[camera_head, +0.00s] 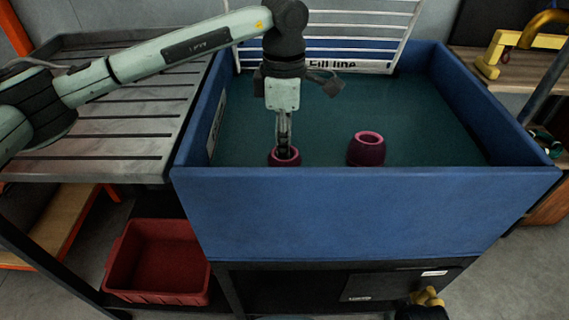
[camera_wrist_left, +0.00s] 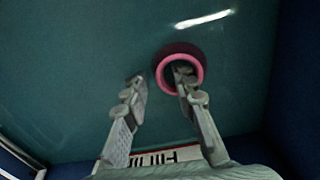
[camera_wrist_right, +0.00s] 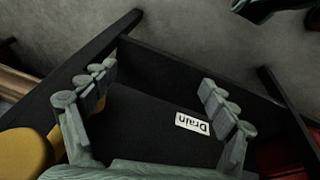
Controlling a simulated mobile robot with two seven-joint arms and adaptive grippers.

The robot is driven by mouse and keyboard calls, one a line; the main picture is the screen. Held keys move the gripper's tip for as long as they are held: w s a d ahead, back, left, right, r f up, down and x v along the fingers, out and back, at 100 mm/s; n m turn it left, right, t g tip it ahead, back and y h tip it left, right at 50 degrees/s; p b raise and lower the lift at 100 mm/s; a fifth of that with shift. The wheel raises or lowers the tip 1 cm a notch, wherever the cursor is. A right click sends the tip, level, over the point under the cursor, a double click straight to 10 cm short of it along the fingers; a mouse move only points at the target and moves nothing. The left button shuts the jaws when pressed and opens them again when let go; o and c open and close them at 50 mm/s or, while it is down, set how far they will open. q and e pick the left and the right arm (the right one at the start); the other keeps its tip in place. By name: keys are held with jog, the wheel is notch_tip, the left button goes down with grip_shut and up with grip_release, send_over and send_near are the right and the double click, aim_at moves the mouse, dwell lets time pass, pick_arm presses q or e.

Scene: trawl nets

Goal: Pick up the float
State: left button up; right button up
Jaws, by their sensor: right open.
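Two maroon floats with pink rims and open tops are in the blue tank (camera_head: 360,215). The left float (camera_head: 272,158) is directly below my left gripper (camera_head: 284,148), which points straight down and partly hides it. The other float (camera_head: 366,152) stands to its right, apart from the gripper. In the left wrist view, one float (camera_wrist_left: 163,62) lies under my left gripper (camera_wrist_left: 160,78). The fingers are apart, one over or in the float's hole, the other outside to the left; contact cannot be told. My right gripper (camera_wrist_right: 158,80) is open and empty.
A slatted metal table (camera_head: 120,125) adjoins the tank's left side. A red bin (camera_head: 158,262) is below it.

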pick_arm(q)
jog(key=shift+w+d+f, duration=0.1)
jog(key=shift+d+f, duration=0.05)
jog(key=shift+f, duration=1.7)
pick_arm(e)
jog(key=shift+s+f, duration=0.3)
jog(key=shift+f, duration=0.5)
pick_arm(q)
grip_shut()
